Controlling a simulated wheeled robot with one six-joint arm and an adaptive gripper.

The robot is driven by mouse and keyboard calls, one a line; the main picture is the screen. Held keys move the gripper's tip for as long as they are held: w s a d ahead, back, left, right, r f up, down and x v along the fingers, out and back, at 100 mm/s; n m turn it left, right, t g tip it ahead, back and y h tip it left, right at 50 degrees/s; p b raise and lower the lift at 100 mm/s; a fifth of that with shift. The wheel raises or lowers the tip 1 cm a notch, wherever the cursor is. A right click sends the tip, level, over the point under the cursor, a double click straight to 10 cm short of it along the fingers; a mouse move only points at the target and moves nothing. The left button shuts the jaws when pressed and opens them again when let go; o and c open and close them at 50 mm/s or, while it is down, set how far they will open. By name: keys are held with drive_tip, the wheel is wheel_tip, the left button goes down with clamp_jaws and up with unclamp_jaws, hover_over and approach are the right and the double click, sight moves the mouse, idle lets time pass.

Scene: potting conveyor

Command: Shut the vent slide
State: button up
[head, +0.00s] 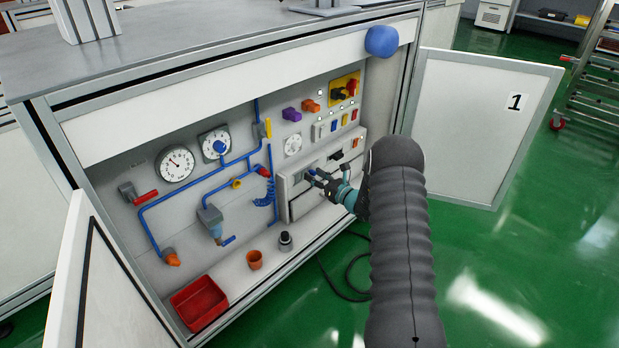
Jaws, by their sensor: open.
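A pale raised unit (291,186) with slotted fronts is on the right of the cabinet's back panel, low down. The vent slide seems to be on this unit, but its exact outline and how far open it stands are too small to tell. My gripper (312,179) is open, with its fingertips in front of this unit. I cannot tell whether they touch it. My gripper and wrist hide part of the unit's lower front. A small black piece (337,155) shows on the unit just above and right of my gripper.
Both cabinet doors stand open, the right one (470,130) marked 1. A red bin (199,303), an orange pot (254,259) and a black-and-grey fitting (286,241) stand on the cabinet floor. Blue pipes (190,190) and gauges (175,164) fill the panel's left.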

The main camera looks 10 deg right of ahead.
drive_tip(key=v, duration=1.1)
drive_tip(key=shift+s+d, duration=0.25)
drive_tip(key=shift+s, duration=0.05)
